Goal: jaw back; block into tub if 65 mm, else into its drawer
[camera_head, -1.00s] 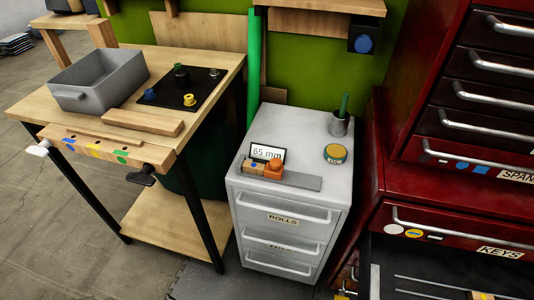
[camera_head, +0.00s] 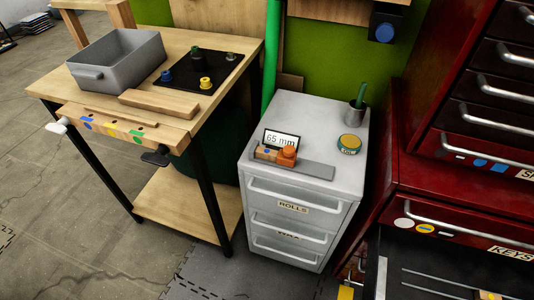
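A measuring gauge (camera_head: 316,170) lies on top of the grey drawer cabinet (camera_head: 330,115). Its upright display (camera_head: 281,139) reads 65 mm. An orange jaw (camera_head: 287,156) sits on the gauge's rail, with a small wood-coloured block (camera_head: 266,153) to its left; whether they touch is too small to tell. The grey tub (camera_head: 117,62) stands on the wooden workbench and looks empty inside. The cabinet's drawers are shut; the top one has a ROLLS label (camera_head: 293,207), and the label below it is partly hidden by a handle. Neither of my grippers is in view.
A round tin (camera_head: 349,144) and a cup with a green item (camera_head: 356,115) stand on the cabinet. A wooden board (camera_head: 158,104) and a black mat (camera_head: 205,72) with knobs lie on the bench. At right, the red cabinet's KEYS drawer (camera_head: 460,236) stands open.

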